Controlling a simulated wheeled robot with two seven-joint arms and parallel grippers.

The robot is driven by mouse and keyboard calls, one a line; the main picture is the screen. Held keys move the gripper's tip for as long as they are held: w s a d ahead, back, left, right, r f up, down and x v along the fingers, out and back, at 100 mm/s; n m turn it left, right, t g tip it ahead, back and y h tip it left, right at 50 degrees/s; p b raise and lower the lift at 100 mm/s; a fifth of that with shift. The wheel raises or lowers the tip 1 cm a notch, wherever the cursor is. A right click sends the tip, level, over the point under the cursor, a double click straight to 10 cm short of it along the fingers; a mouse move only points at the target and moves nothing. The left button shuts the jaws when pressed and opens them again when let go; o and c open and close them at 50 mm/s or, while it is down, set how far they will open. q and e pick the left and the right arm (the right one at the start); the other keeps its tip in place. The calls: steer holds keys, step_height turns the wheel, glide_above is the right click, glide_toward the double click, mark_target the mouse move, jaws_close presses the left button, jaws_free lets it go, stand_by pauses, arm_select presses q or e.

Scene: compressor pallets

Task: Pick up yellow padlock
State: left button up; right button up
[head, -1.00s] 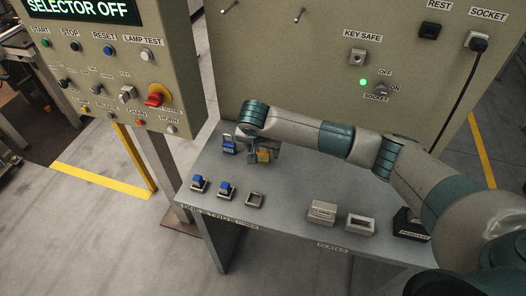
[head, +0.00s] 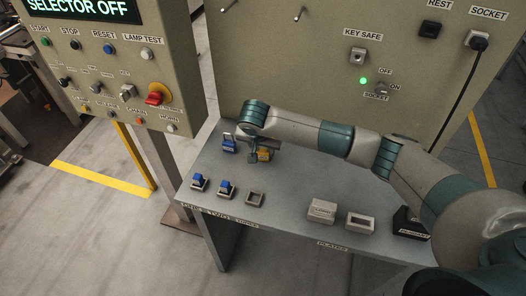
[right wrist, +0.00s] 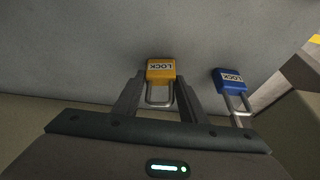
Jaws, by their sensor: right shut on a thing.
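The yellow padlock (right wrist: 161,71) with a LOCK label shows in the right wrist view, its shackle between the two fingers of my right gripper (right wrist: 157,92). In the head view the yellow padlock (head: 264,155) is at the back left of the grey table, at the fingertips of my right gripper (head: 258,155). My right gripper is shut on the padlock. Whether the padlock touches the table is hard to tell. A blue padlock (head: 229,146) stands just left of it, also in the right wrist view (right wrist: 229,78). My left gripper is not in view.
A control panel (head: 110,70) stands at left, a tall cabinet wall (head: 300,80) behind.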

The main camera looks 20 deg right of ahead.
steer(key=shift+r, duration=0.2)
steer(key=shift+r+b, duration=0.6)
steer(key=shift+b, duration=0.05)
step_height(320, 180, up, 2)
steer(key=shift+w+r+b, duration=0.1)
steer(key=shift+r+b, duration=0.1)
steer(key=shift+b, duration=0.55)
steer(key=s+d+r+b, duration=0.4)
steer(key=d+r, duration=0.3)
steer(key=d, duration=0.4)
steer(key=shift+s+b, duration=0.25)
steer(key=shift+b, duration=0.05)
